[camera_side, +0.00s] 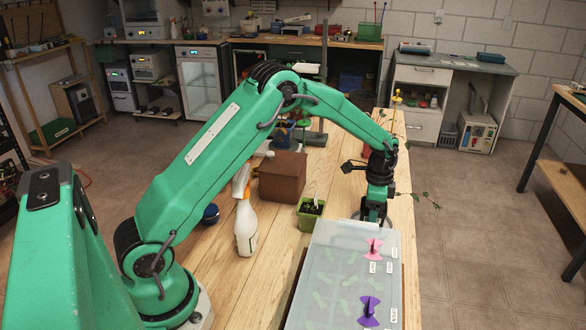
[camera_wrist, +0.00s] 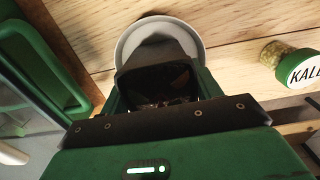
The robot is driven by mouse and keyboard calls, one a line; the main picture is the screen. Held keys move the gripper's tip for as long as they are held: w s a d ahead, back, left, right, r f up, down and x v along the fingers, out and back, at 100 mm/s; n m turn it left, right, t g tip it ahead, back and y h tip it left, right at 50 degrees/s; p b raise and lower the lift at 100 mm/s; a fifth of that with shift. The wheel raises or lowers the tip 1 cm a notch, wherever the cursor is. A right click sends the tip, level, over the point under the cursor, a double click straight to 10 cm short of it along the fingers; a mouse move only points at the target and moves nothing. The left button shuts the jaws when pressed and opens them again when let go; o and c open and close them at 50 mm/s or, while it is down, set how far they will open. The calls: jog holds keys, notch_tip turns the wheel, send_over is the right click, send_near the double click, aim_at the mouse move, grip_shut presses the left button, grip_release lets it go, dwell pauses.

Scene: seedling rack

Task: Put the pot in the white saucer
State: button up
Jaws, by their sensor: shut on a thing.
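My gripper (camera_side: 376,214) reaches down just behind the tray in the side view. It is shut on a dark, square-mouthed pot (camera_wrist: 158,84), seen from above in the wrist view. The pot's tapered grey wall runs toward the white saucer (camera_wrist: 124,44), a pale round rim on the wooden bench. The pot overlaps the saucer in that view; I cannot tell whether they touch. In the side view the gripper and tray hide most of the pot and saucer.
A lidded tray (camera_side: 335,270) with pink and purple clips stands in front of my gripper. A green pot (camera_side: 310,214) with a seedling, a spray bottle (camera_side: 246,222) and a brown box (camera_side: 283,178) stand left.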

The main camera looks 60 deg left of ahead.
jog(key=shift+f, duration=0.1)
jog(key=o, duration=1.1)
notch_tip(320, 180, up, 12)
jog(key=shift+f, duration=0.15)
jog(key=shift+r, duration=0.3)
